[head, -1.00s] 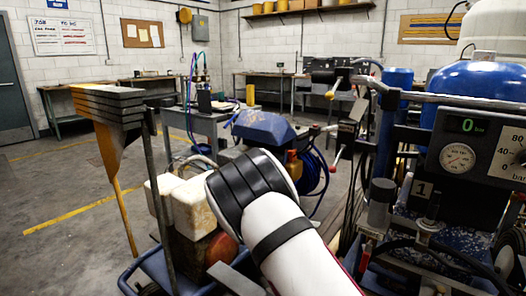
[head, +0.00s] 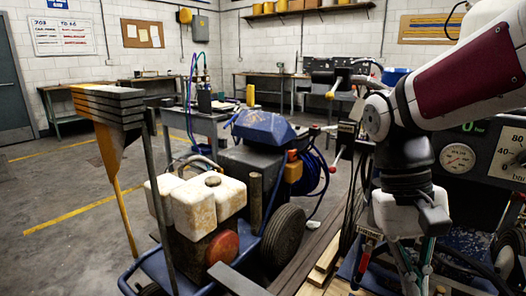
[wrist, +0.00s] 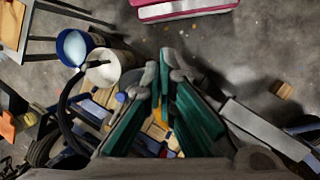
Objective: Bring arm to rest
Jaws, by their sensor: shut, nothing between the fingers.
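My white arm with a dark red panel (head: 465,75) reaches in from the upper right of the head view and bends down at a black joint. My gripper (head: 412,284) hangs below it, pointing down in front of the gauge panel, its tips near the picture's lower edge. In the wrist view my gripper (wrist: 163,75) has its teal fingers converging at the tips, shut with nothing between them. It is over the machine's blue frame and some wooden boards.
The line striper's pressure gauge panel (head: 458,158) stands close behind my arm. A white tank (head: 208,203), a wheel (head: 283,236) and a blue-topped motor (head: 263,126) are left of it. Open concrete floor (head: 60,235) lies at far left.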

